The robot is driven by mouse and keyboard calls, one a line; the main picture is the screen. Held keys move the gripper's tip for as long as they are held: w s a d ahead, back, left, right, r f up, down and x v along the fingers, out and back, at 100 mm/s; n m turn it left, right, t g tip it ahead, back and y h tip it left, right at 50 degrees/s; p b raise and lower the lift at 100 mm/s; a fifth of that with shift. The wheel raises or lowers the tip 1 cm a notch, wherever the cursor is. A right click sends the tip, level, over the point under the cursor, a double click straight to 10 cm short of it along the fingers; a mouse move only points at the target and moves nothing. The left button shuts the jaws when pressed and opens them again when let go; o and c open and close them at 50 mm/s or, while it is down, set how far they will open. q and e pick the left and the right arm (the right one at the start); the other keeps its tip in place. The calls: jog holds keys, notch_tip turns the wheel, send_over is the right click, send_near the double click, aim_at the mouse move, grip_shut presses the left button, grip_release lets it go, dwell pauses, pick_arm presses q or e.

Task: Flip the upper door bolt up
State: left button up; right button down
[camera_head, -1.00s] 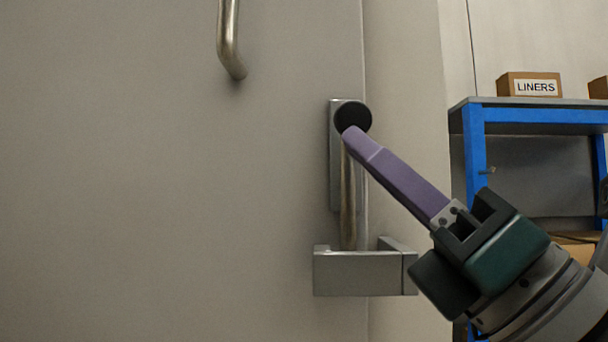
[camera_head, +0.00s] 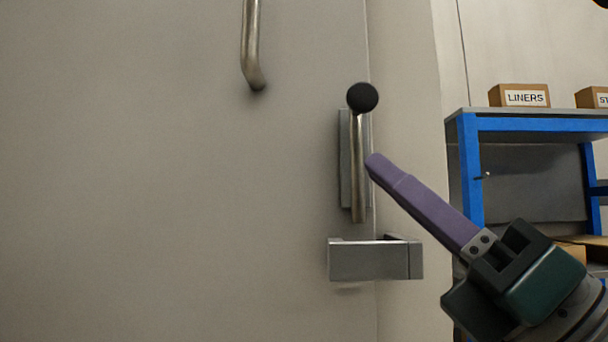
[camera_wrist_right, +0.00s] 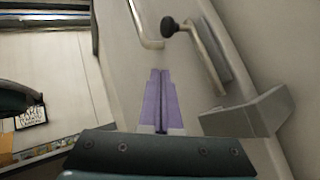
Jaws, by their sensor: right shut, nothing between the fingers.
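The door bolt (camera_head: 357,165) is a metal rod with a round black knob (camera_head: 363,98) at its top, upright in front of a grey plate on the door. Its lower end shows above the grey bracket (camera_head: 370,261), with a gap between them. In the right wrist view the knob (camera_wrist_right: 170,27) is beyond the fingers and slightly right. My right gripper (camera_head: 375,166) has purple fingers, shut and empty, with tips just right of the rod and below the knob. I cannot tell whether they touch it. My left gripper is not in view.
A metal door handle (camera_head: 252,45) hangs on the door (camera_head: 150,180), up and left of the bolt. A blue-framed shelf (camera_head: 470,170) with a LINERS box (camera_head: 519,96) stands at the right.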

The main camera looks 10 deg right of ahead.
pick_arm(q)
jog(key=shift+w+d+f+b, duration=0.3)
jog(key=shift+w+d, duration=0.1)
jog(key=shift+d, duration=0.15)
pick_arm(e)
jog(key=d+v, duration=0.1)
jog(key=v, duration=0.6)
jog(key=shift+w, duration=0.15)
